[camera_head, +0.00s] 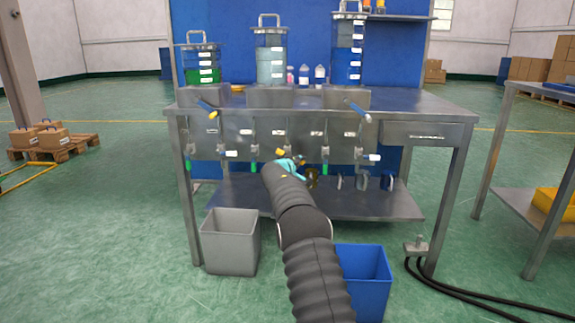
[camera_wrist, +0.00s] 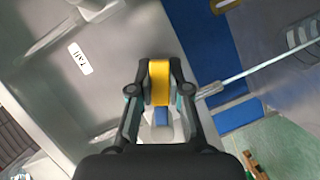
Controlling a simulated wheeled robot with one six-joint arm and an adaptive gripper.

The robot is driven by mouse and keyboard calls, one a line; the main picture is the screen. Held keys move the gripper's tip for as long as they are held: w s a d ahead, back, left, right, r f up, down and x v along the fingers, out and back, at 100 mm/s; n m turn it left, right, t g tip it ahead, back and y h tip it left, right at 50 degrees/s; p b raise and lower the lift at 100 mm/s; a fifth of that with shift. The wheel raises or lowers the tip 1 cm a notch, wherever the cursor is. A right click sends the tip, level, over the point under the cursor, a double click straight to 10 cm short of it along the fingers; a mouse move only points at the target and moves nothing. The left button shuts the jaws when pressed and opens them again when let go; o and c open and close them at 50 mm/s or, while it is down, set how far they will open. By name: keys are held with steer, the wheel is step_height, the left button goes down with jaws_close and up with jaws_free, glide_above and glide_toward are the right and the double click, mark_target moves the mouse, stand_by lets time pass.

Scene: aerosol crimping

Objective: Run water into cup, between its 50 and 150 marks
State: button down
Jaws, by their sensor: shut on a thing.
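My gripper (camera_wrist: 160,85) is shut on a yellow-banded piece (camera_wrist: 159,70) with blue below it. It looks like a valve handle, but the fingers hide part of it. In the head view, my gripper (camera_head: 290,166) is at the front of the steel bench, below the middle tank (camera_head: 270,66), which holds pale clear liquid. Yellow shows just beside the gripper. I cannot make out a cup with 50 and 150 marks.
A green-liquid tank (camera_head: 203,75) and a blue-liquid tank (camera_head: 346,68) flank the middle one. Blue-and-yellow handles (camera_head: 206,107) and small levers jut from the bench front. A grey bin (camera_head: 230,242) and a blue bin (camera_head: 368,275) stand on the floor. Black cables lie at right.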

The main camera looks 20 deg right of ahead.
steer(key=shift+f, duration=0.1)
steer(key=c, duration=1.1)
jaws_free()
steer(key=shift+s, duration=0.1)
steer(key=v, duration=1.2)
